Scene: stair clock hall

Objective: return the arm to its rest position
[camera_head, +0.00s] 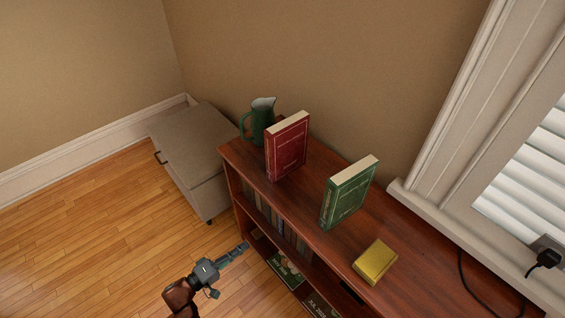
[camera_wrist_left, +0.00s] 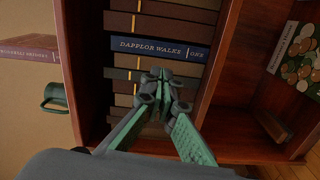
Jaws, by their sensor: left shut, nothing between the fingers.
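My left arm comes in at the bottom of the head view. Its gripper (camera_head: 240,249) is in front of the open shelves of the wooden bookcase (camera_head: 312,180), below the level of its top. In the left wrist view the fingertips (camera_wrist_left: 160,76) are together with nothing between them. They point at a row of book spines, among them a dark blue book (camera_wrist_left: 160,49). I cannot tell how far the fingertips are from the spines. My right gripper is not in view.
A green pitcher (camera_head: 263,117), a red book (camera_head: 287,148), a green book (camera_head: 346,196) and a yellow block (camera_head: 375,262) stand on the bookcase top. A grey box seat (camera_head: 192,140) is beyond it. A black cable (camera_head: 466,282) lies at right. The floor at left is clear.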

